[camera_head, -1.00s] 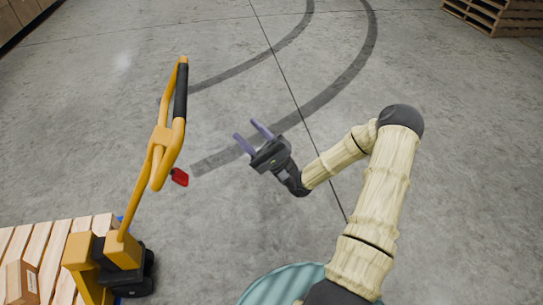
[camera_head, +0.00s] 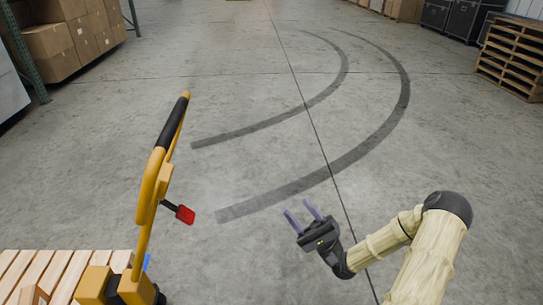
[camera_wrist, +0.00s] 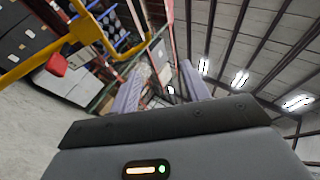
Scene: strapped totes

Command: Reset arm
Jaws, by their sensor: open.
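My gripper (camera_head: 303,215) is open and empty, with its two purple fingers apart. It is held over bare concrete floor at the lower middle right of the head view. My arm is bent at the elbow and comes up from the lower right. In the wrist view the gripper's fingers (camera_wrist: 160,90) point toward shelving and the ceiling, with nothing between them.
A yellow pallet jack (camera_head: 147,200) with a red lever (camera_head: 185,214) stands to the left of my gripper. A wooden pallet (camera_head: 60,268) lies at the lower left. Stacked boxes (camera_head: 62,50) and a pallet stack (camera_head: 512,60) stand farther off. The middle floor is clear.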

